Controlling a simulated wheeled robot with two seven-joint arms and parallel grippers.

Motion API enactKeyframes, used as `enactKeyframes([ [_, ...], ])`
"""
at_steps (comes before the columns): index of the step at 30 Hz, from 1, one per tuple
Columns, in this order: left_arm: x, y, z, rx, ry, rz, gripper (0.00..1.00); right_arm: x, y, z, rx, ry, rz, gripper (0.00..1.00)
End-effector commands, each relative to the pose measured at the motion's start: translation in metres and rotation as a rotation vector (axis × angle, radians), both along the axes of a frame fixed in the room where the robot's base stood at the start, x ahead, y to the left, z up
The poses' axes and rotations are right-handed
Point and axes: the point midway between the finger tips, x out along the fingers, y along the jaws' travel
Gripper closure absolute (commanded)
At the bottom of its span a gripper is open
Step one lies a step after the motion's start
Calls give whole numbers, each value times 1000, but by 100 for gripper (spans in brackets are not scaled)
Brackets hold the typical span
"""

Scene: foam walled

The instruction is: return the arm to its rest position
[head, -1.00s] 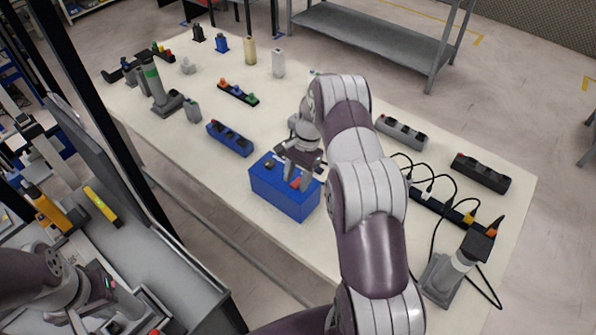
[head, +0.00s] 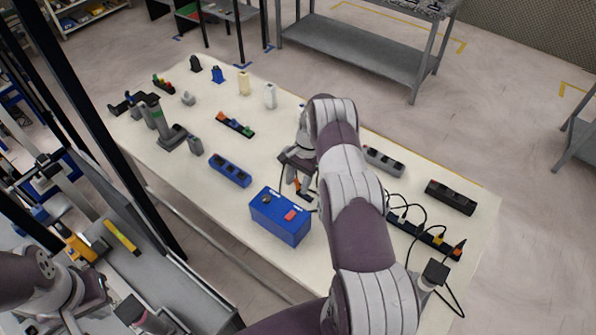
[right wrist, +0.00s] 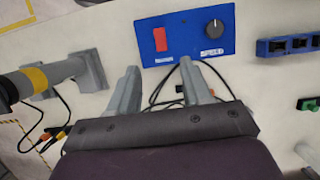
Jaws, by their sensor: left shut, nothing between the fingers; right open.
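My right arm reaches over the white table (head: 200,95) from the bottom of the head view. My right gripper (head: 303,190) is open and empty, just behind and to the right of the blue box in that view. In the right wrist view its two grey fingers (right wrist: 160,85) stand apart, with cables and bare tabletop beyond them. The blue box (head: 280,222) has a red switch and a black knob on top; it also shows in the right wrist view (right wrist: 183,51). My left gripper (head: 105,305) is at the lower left, shut and empty, partly cut off.
A blue socket strip (head: 230,170), a grey strip (head: 384,160) and a black strip (head: 451,197) lie on the table. A plugged strip with loose cables (head: 425,235) is right of my arm. Dark posts (head: 115,165) stand at the left. A grey shelf bench (head: 365,50) stands behind.

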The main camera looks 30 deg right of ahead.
Motion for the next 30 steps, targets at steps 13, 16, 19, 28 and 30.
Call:
enactKeyframes([
  [13,0,0,0,0,0,0,100,0,0,-1,0,0,0,51],
  [16,0,0,0,0,0,0,100,0,0,-1,1,-7,16,51],
  [19,0,0,0,0,0,0,100,-10,-2,-14,-17,-34,115,51],
  [28,0,0,-66,0,1,0,100,-89,50,4,-76,-80,605,51],
  [30,0,0,-91,0,1,0,100,-111,70,15,-99,-113,734,51],
])
